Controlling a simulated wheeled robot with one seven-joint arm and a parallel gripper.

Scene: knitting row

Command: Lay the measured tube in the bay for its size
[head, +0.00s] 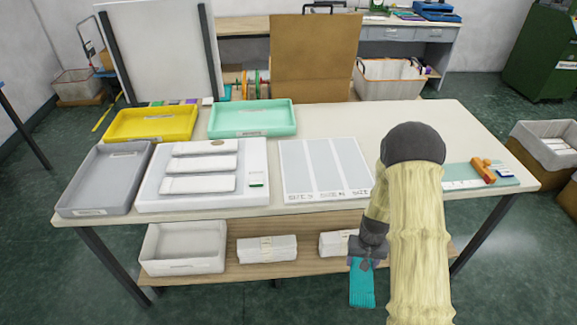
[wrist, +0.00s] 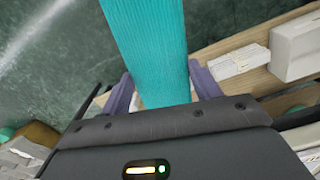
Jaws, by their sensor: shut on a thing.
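My gripper (head: 367,258) is shut on a teal ribbed knitted tube (head: 362,287). In the head view the tube hangs below the jaws, in front of the table's front edge and lower than its top. In the wrist view the tube (wrist: 153,50) runs up and out of the frame between the two purple fingers (wrist: 163,92). The sizing board (head: 322,168) lies on the table with several pale bays side by side, labelled with sizes at the front. The bays look empty. My arm hides the area just right of the board.
A white board (head: 255,190) with three white folded pieces lies left of the bays. Grey (head: 75,185), yellow (head: 150,123) and mint (head: 252,117) trays stand around it. A measuring mat (head: 465,183) with small tools is at right. White bundles (head: 267,249) sit on the lower shelf.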

